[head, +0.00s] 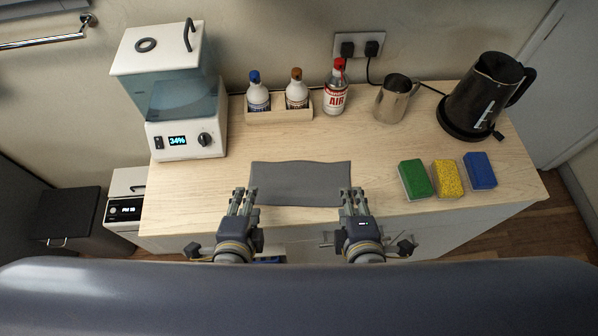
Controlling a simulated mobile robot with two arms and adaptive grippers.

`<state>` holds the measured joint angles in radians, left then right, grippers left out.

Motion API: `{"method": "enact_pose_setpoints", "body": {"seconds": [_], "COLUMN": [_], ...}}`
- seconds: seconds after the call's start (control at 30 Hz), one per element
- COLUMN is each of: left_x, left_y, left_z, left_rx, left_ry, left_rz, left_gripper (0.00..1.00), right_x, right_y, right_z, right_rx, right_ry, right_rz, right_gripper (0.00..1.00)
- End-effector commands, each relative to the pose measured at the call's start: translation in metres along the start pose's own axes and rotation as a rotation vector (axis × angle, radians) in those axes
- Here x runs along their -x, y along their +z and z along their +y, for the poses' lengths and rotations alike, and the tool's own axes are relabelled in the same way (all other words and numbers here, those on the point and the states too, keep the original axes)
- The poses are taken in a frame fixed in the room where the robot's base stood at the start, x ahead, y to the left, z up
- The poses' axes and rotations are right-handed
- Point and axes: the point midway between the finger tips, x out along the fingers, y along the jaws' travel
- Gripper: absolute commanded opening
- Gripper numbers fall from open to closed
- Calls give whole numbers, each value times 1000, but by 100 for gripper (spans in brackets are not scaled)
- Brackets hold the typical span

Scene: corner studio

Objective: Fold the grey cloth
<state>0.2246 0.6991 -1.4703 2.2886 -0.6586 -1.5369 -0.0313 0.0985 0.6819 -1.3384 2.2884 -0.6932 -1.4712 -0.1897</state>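The grey cloth (300,182) lies spread out and mostly flat on the wooden counter, with a slightly wavy far edge. My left gripper (244,196) is at the cloth's near left corner, its fingers apart and pointing away from me. My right gripper (353,196) is at the near right corner in the same pose, also with its fingers apart. Both appear empty. The fingers partly cover the near corners, and I cannot tell whether they touch the cloth.
Green (415,179), yellow (447,179) and blue (480,170) sponges lie right of the cloth. A white machine (185,140) stands at the left. Behind are a bottle tray (279,114), a red-capped bottle (335,90), a metal pitcher (393,102) and a black kettle (482,98).

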Motion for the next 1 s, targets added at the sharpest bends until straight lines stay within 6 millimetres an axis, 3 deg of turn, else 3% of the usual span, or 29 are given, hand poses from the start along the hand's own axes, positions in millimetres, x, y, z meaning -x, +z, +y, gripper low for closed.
{"method": "enact_pose_setpoints", "body": {"seconds": [0.03,0.3,1.0], "left_x": [8,18,19], "left_y": [0,-1,-1], "left_z": [-10,-25,-26], "left_rx": [0,0,0], "left_ry": [1,1,0], "left_rz": [0,0,0], "left_gripper": [37,37,37], "right_x": [8,18,18], "right_y": [0,1,1], "right_z": [11,26,26], "right_rx": [-1,0,0], "right_ry": [0,0,0], "right_rz": [-1,-1,-1], "right_gripper": [37,37,37]}}
